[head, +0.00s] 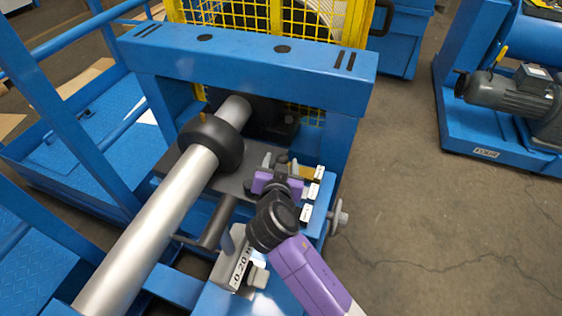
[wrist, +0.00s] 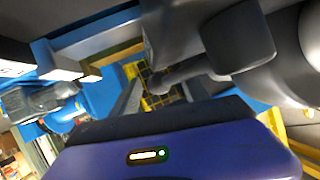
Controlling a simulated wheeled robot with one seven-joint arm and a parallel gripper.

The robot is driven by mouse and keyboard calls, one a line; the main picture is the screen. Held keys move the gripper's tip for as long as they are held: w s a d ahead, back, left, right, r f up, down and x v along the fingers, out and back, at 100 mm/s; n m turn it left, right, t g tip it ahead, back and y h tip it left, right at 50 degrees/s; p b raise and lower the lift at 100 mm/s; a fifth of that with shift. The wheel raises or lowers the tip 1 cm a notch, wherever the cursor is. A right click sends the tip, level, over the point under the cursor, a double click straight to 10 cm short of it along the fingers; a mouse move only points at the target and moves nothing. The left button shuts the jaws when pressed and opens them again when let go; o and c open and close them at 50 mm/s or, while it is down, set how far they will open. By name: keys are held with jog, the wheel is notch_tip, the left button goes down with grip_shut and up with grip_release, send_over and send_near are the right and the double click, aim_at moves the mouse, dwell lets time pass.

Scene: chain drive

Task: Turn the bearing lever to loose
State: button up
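My purple-and-black gripper (head: 280,163) is over the bearing block beside the shaft, pointing away from the head camera. Its two grey fingers stand apart, with a gap between them in the wrist view (wrist: 160,98). A dark rounded piece (head: 282,158), perhaps the bearing lever's end, shows between the fingers. In the wrist view a grey rod (wrist: 185,71) reaches into the gap; I cannot tell whether it touches a finger. White label plates (head: 313,190) stand in a row just right of the gripper; their words are unreadable. My wrist hides much of the lever area.
A silver shaft (head: 155,225) with a black collar (head: 212,142) runs along the left. A blue crossbeam (head: 250,68) stands behind the gripper, with yellow mesh (head: 335,25) beyond. A handwheel (head: 340,217) sticks out at right.

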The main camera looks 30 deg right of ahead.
jog(key=shift+r, duration=0.15)
notch_tip(320, 180, up, 20)
jog(key=p, duration=0.2)
dwell(0.3)
